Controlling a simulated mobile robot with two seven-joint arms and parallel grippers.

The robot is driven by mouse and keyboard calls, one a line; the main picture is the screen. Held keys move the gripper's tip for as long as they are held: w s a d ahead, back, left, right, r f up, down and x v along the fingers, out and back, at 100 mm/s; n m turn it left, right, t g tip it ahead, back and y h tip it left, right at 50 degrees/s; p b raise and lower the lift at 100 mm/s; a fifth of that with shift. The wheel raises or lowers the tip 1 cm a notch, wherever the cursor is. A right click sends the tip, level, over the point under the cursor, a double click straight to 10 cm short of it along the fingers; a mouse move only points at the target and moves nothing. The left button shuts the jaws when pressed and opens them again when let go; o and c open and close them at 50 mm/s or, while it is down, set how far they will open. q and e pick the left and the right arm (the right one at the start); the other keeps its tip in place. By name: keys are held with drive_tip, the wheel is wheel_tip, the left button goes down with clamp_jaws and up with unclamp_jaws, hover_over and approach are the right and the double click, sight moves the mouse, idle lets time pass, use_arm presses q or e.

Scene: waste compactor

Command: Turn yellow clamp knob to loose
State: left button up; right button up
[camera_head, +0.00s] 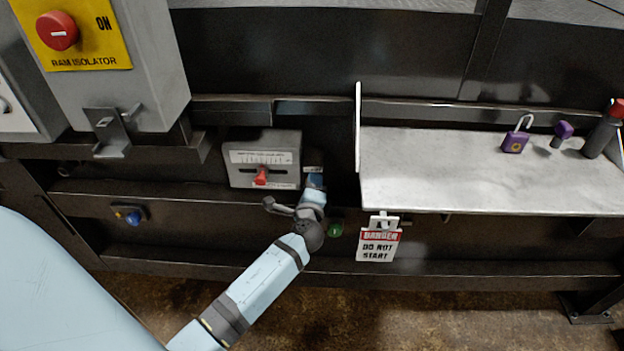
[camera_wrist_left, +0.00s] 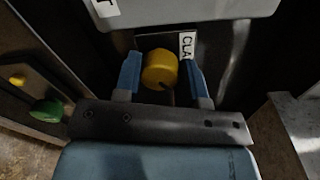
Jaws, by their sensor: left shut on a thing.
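The yellow clamp knob (camera_wrist_left: 160,69) shows in the left wrist view between the two blue fingers of my left gripper (camera_wrist_left: 160,78). The gripper is shut on the knob. A dark mark shows on the knob's lower edge. A white label reading "CLA" (camera_wrist_left: 187,45) is beside it, partly hidden by the right finger. In the head view my left gripper (camera_head: 314,182) is at the right side of the grey gauge box, and the knob is hidden there. My right gripper is not in view.
The grey gauge box (camera_head: 265,158) has a scale and a red pointer. A shelf (camera_head: 480,180) at right holds a purple padlock (camera_head: 516,140). A "Do not start" tag (camera_head: 379,244) hangs below it. A green knob (camera_head: 336,230) is just right of my left wrist.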

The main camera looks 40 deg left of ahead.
use_arm(q)
drive_tip(key=shift+a+r+m+p, duration=0.1)
drive_tip(key=shift+r+m+p, duration=0.2)
drive_tip(key=shift+m, duration=0.1)
drive_tip(key=shift+m+p, duration=0.8)
drive_tip(key=shift+m, duration=0.4)
drive_tip(key=shift+f+m+p, duration=0.1)
drive_tip(key=shift+m+p, duration=0.3)
drive_tip(key=shift+m, duration=0.5)
drive_tip(key=shift+f+p, duration=0.1)
drive_tip(key=shift+p, duration=0.2)
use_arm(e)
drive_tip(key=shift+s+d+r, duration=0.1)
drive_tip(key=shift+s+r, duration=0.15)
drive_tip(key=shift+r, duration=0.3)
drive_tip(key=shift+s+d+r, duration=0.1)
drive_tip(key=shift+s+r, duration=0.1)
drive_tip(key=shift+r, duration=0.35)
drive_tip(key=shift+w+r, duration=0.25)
use_arm(q)
drive_tip(key=o, duration=0.9)
drive_tip(key=shift+f, duration=0.1)
